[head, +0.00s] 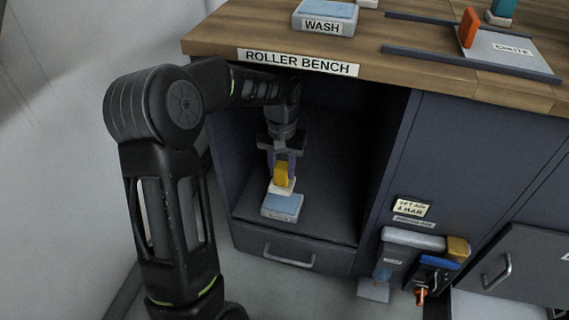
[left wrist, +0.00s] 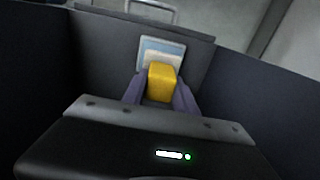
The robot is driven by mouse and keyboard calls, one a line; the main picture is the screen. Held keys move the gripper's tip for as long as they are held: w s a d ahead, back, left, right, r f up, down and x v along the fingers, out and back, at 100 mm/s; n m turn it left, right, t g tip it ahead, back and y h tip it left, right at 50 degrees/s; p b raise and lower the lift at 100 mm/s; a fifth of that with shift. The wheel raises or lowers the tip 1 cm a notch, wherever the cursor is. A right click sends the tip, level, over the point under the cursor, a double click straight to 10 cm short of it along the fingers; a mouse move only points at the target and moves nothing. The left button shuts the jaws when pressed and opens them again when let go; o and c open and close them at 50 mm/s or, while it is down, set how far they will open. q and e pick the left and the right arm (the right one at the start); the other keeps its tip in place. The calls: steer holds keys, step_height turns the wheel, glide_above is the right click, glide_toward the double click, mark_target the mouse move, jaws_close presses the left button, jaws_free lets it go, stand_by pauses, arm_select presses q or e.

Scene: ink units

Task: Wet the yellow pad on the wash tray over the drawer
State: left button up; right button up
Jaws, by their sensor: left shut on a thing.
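My left gripper (head: 281,168) reaches down into the open bay under the bench. It is shut on the yellow pad (head: 281,175), which has a pale lower part. The wash tray (head: 281,205), a small light tray with a blue top, lies on the bay floor above the drawer (head: 288,254). The pad is over the tray's back part; I cannot tell whether it touches. In the left wrist view the yellow pad (left wrist: 161,82) sits between the purple fingers, with the tray (left wrist: 149,47) beyond it. My right gripper is not in view.
The bay is in the roller bench (head: 300,62), with side walls close around my arm. Another wash tray (head: 325,20) stands on the bench top. A white plate (head: 500,48) with an orange block (head: 468,28) lies at the right. A rack (head: 413,240) of tools hangs right of the bay.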

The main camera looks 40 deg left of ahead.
mark_target(282, 186)
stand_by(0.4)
arm_select(q)
step_height(282, 186, down, 5)
steer(key=b, duration=0.4)
steer(key=shift+f+b, duration=0.55)
steer(key=shift+b, duration=0.1)
steer(key=shift+f, duration=0.5)
stand_by(0.6)
stand_by(1.9)
step_height(282, 186, up, 7)
steer(key=p, duration=0.6)
steer(key=shift+w+r, duration=0.1)
